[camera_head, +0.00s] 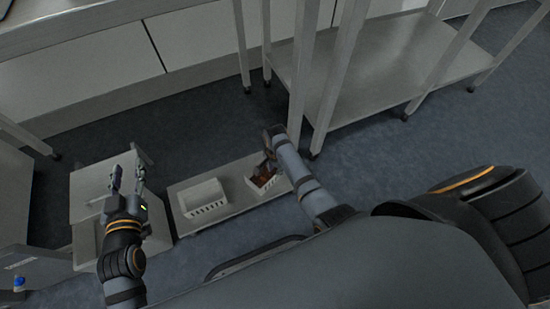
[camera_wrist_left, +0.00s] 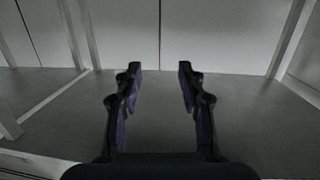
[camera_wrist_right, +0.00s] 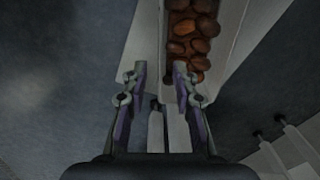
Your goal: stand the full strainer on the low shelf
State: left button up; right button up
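The full strainer (camera_head: 259,187) is a white slotted basket holding brown dates (camera_wrist_right: 193,40). It stands upright at the right end of a low grey platform (camera_head: 230,211). My right gripper (camera_wrist_right: 160,72) is open at the strainer's edge. In its wrist view, one finger is over the dates and the other beyond the near wall; I cannot tell whether they touch. In the head view my right arm partly hides the strainer. My left gripper (camera_head: 129,178) is open and empty above a small stepped stand (camera_head: 88,183); its wrist view shows both fingers apart (camera_wrist_left: 159,75).
A second white basket (camera_head: 203,198), seemingly empty, stands left of the full strainer on the platform. A grey wheeled rack with a lower shelf (camera_head: 390,55) stands at the back right. White cabinets (camera_head: 75,80) line the back. Bare floor (camera_head: 370,150) lies between.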

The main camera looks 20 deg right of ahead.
notch_tip(320, 180, up, 3)
jog(key=shift+r+p, duration=0.1)
jog(key=shift+p, duration=0.65)
jog(key=shift+r+p, duration=0.3)
jog(key=shift+r, duration=0.25)
pick_arm(q)
jog(key=s+d+f+g+p, duration=0.1)
jog(key=s+f+g, duration=1)
jog(key=s+f, duration=0.5)
jog(key=shift+f+g, duration=0.3)
jog(key=shift+f, duration=0.6)
pick_arm(e)
jog(key=s+d+r+n+t, duration=0.1)
jog(key=s+r+n+t, duration=0.1)
jog(key=s+r+n, duration=0.2)
jog(key=s+d+r+n+t+y, duration=0.1)
jog(key=s+r+n, duration=0.3)
jog(key=s+n, duration=0.5)
jog(key=s+t, duration=0.1)
jog(key=s, duration=0.3)
jog(key=shift+s+d+n+t, duration=0.15)
jog(key=shift+s+n+t, duration=0.15)
pick_arm(q)
jog(key=shift+d+r+p, duration=0.1)
jog(key=shift+p, duration=0.2)
